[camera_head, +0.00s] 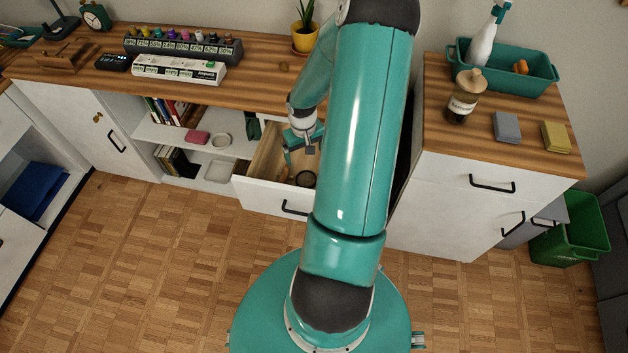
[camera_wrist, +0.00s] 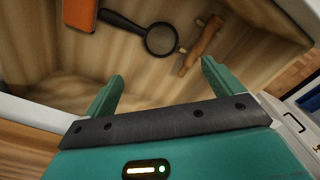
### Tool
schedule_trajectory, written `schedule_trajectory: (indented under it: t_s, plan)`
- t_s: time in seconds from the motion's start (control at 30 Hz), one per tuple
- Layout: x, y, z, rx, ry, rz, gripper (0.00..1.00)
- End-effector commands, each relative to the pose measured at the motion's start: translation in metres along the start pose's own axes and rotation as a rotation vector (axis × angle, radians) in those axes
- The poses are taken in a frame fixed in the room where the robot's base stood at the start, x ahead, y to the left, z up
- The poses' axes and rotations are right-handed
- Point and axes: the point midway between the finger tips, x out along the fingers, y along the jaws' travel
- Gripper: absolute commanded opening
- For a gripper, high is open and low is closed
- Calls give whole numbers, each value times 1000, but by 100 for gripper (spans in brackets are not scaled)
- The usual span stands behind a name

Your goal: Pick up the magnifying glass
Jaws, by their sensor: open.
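The magnifying glass (camera_wrist: 160,40) lies flat on the wooden floor of an open drawer (camera_head: 262,195). It has a dark round rim and a black handle running to the upper left in the wrist view. My gripper (camera_wrist: 160,76) is open and empty, its two green fingers pointing at the drawer floor. The magnifying glass shows just beyond the fingertips, apart from them, with its lens roughly centred between the fingers. In the head view my gripper (camera_head: 299,152) is over the drawer, partly hidden by my arm. A dark round shape in the drawer there is too small to name surely.
In the wrist view, a brown wooden corkscrew-like object (camera_wrist: 203,45) lies close right of the lens. An orange object (camera_wrist: 79,14) lies left of the handle. Drawer walls surround them. In the head view, the desktop (camera_head: 260,92) overhangs behind, with open shelves (camera_head: 205,125) to the left.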

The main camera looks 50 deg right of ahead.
Motion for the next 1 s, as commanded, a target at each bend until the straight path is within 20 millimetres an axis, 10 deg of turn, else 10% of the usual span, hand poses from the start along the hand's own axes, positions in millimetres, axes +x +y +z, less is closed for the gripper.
schedule_trajectory:
  t_s: [1.0]
  plan:
    - [133, -1, 1, -1, -1, 0, 92]
